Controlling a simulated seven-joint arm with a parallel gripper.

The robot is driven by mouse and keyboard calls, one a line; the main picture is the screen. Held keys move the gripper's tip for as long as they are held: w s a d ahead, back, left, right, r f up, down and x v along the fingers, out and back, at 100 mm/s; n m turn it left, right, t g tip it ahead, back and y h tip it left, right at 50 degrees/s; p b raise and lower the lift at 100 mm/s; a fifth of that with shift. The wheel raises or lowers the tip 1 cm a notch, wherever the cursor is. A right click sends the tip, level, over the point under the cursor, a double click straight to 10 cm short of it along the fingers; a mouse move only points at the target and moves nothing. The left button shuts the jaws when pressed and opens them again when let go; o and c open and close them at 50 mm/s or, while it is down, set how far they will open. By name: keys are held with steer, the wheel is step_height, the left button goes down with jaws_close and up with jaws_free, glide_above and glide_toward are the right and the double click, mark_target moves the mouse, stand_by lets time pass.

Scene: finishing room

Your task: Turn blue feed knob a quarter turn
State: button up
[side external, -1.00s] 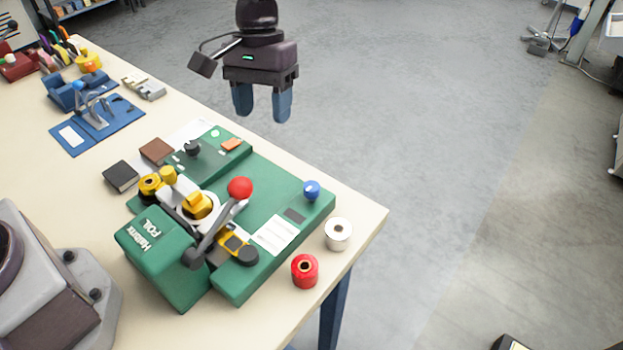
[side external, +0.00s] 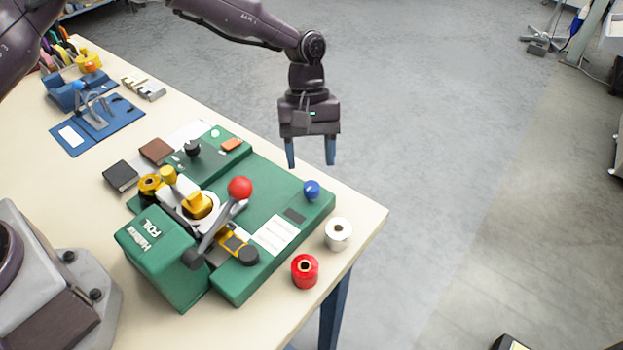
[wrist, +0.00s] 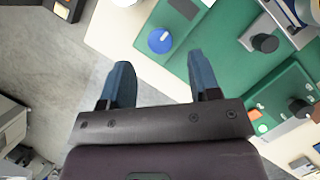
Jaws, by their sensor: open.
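The blue feed knob (side external: 312,190) stands at the right corner of the green foil machine (side external: 262,205). It also shows in the wrist view (wrist: 159,40), with a white mark on its top, ahead of the fingertips and between their lines. My gripper (side external: 311,163) is open and empty, fingers pointing down, above the knob's far side in the side view and apart from it. In the wrist view both blue fingers (wrist: 160,72) are spread wide with nothing between them.
A red-ball lever (side external: 240,187) rises from the machine left of the knob. A white roll (side external: 338,234) and a red roll (side external: 304,271) stand on the table (side external: 368,219) near the machine. A blue hand press (side external: 96,118) sits farther left.

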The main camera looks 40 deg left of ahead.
mark_target(312, 186)
steer(key=x, duration=0.5)
steer(key=c, duration=0.9)
